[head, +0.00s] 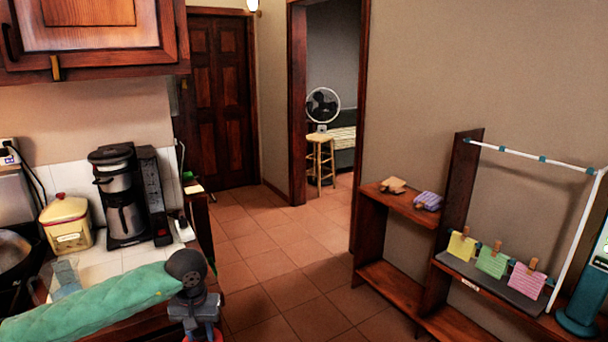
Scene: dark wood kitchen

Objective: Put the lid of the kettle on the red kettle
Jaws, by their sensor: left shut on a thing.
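My left arm, in a green padded sleeve, comes in from the lower left of the head view. My left gripper (200,318) points down at the bottom edge, in front of the counter's right end. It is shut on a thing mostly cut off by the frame. Only small red bits show beside the fingers, which look like part of the kettle lid. I cannot make out the red kettle in this view. My right gripper is not in view.
On the counter stand a coffee maker (122,197) and a yellow canister (66,224) with a red top. A pan (14,252) sits at the far left. Open tiled floor (285,255) lies right of the counter. A wooden shelf (392,282) stands along the right wall.

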